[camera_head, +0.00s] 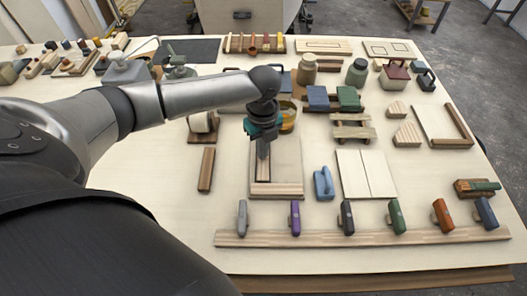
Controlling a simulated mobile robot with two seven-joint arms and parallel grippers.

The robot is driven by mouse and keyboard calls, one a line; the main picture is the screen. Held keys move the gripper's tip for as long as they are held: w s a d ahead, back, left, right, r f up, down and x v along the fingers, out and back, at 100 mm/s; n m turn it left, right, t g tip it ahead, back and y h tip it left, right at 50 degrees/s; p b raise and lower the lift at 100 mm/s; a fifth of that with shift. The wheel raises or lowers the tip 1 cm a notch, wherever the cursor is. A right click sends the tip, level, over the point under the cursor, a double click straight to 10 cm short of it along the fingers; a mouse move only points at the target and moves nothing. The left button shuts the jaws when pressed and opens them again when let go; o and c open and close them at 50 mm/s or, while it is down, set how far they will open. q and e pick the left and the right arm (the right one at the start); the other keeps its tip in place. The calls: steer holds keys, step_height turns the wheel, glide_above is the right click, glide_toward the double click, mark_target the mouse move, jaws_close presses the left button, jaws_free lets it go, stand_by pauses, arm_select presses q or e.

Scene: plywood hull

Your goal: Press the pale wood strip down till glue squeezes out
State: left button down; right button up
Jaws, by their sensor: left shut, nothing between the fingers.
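My left gripper (263,150) points down, shut and empty, over the left part of a pale wooden board (287,160). A narrow strip (263,173) with dark edges lies on that board, right under the fingertips. Whether the fingertips touch the strip or hover just above it I cannot tell. A striped brown wood piece (277,189) runs along the board's near edge. No glue can be made out; the gripper hides the far end of the strip. My right gripper is out of view.
A loose brown strip (206,169) lies left of the board. A blue block with a handle (323,184) stands on its right, beside a two-part pale panel (366,174). Several coloured clamps stand along a long wooden rail (330,239) in front. A jar (288,116) stands behind the gripper.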

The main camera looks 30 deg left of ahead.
arm_select(q)
steer(key=shift+f, duration=0.45)
steer(key=shift+s+d+f, duration=0.1)
steer(key=shift+s+f, duration=0.15)
stand_by(2.1)
steer(key=r+p, duration=0.3)
steer(key=p, duration=0.1)
steer(key=shift+w+r, duration=0.2)
steer(key=shift+r, duration=0.15)
step_height(320, 180, up, 4)
steer(key=p, duration=0.4)
steer(key=shift+f, duration=0.1)
steer(key=shift+f, duration=0.1)
stand_by(0.6)
